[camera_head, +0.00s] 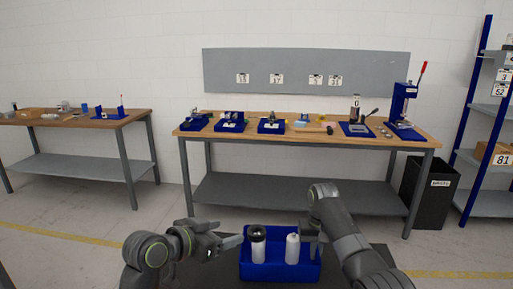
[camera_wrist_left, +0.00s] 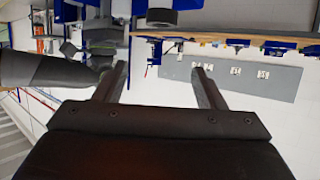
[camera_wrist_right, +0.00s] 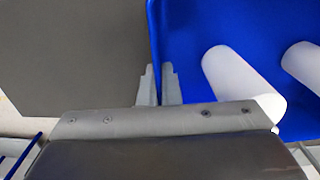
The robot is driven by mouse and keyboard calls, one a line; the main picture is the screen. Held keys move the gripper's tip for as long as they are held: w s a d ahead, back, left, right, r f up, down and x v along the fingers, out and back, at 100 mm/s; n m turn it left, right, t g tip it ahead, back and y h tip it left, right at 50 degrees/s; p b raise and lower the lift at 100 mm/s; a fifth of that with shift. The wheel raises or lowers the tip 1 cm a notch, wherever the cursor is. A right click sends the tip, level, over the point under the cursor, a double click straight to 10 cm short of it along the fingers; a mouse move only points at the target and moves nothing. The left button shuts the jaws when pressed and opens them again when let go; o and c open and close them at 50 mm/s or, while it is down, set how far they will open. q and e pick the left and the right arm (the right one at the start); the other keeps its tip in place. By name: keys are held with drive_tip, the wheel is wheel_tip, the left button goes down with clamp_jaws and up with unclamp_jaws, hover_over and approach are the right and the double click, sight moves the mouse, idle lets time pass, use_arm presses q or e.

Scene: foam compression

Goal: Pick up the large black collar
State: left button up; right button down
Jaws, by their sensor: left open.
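The large black collar (camera_head: 257,233) sits around the top of a white cylinder (camera_head: 258,252) standing in the blue bin (camera_head: 280,272). The collar also shows at the top of the left wrist view (camera_wrist_left: 161,17), upside down. My left gripper (camera_head: 238,239) is open and empty, just left of the collar and apart from it, its fingers pointing toward it. My right gripper (camera_wrist_right: 160,72) has its fingers close together on either side of the bin's wall, shut on it. A second white cylinder (camera_head: 292,249), without a black collar, stands in the bin beside the right gripper.
A wooden workbench (camera_head: 340,139) with several blue fixtures and a press (camera_head: 402,105) stands behind. Another bench (camera_head: 75,120) is at the left. A black waste bin (camera_head: 430,195) and shelves are at the right. Open floor lies between.

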use_arm(q)
drive_tip(key=shift+o, duration=0.5)
drive_tip(key=shift+w+d+f, duration=0.1)
drive_tip(key=shift+d+f, duration=0.05)
drive_tip(key=shift+f, duration=0.45)
drive_tip(key=shift+d+f, duration=0.1)
drive_tip(key=shift+f, duration=0.5)
approach(260, 230)
drive_tip(key=d, duration=0.1)
drive_tip(key=shift+a+x, duration=0.15)
drive_tip(key=shift+x, duration=1.35)
drive_tip(key=shift+a+x, duration=0.15)
drive_tip(key=shift+x, duration=1.3)
drive_tip(key=shift+w+f, duration=0.15)
drive_tip(key=c, duration=1.1)
wheel_tip(260, 230, up, 12)
drive_tip(key=s, duration=0.3)
drive_tip(key=shift+c, duration=0.2)
wheel_tip(260, 230, down, 10)
drive_tip(key=shift+r, duration=0.25)
